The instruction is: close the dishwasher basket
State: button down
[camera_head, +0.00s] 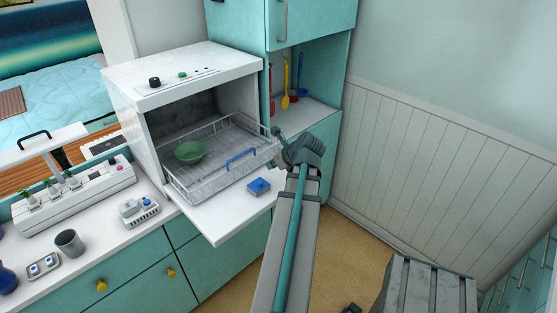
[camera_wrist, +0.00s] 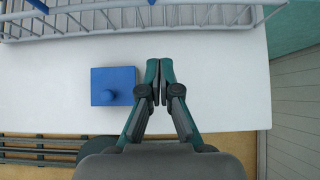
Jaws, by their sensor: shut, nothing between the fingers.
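The grey wire dishwasher basket (camera_head: 215,184) is slid out of the white dishwasher (camera_head: 183,82), over its lowered door (camera_head: 232,213). It has a blue handle (camera_head: 240,158) on its front and holds a green bowl (camera_head: 189,152). In the wrist view the basket's front wires (camera_wrist: 215,17) cross the top edge, with blue handle parts partly cut off. My gripper (camera_wrist: 160,72) is shut and empty, just in front of the basket and apart from it in the picture. In the head view my gripper (camera_head: 277,131) is at the basket's right front corner, partly hidden by my wrist.
A blue box with a knob (camera_head: 259,187) lies on the door, left of my fingers in the wrist view (camera_wrist: 112,85). A teal cabinet (camera_head: 308,78) with hanging utensils stands right of the dishwasher. A grey mug (camera_head: 70,243) stands on the left counter. Floor (camera_head: 345,245) shows at right.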

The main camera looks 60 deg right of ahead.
aim_at(258, 162)
jog(key=shift+w+d+f+p, duration=0.25)
jog(key=shift+w+d+p, duration=0.05)
jog(key=shift+w, duration=0.6)
jog(key=shift+w+d+f+p, duration=0.3)
jog(key=shift+w+d+p, duration=0.05)
jog(key=shift+w, duration=0.5)
jog(key=shift+w+d+f+p, duration=0.25)
jog(key=shift+w+d+p, duration=0.05)
jog(key=shift+w, duration=0.6)
jog(key=shift+d, duration=0.1)
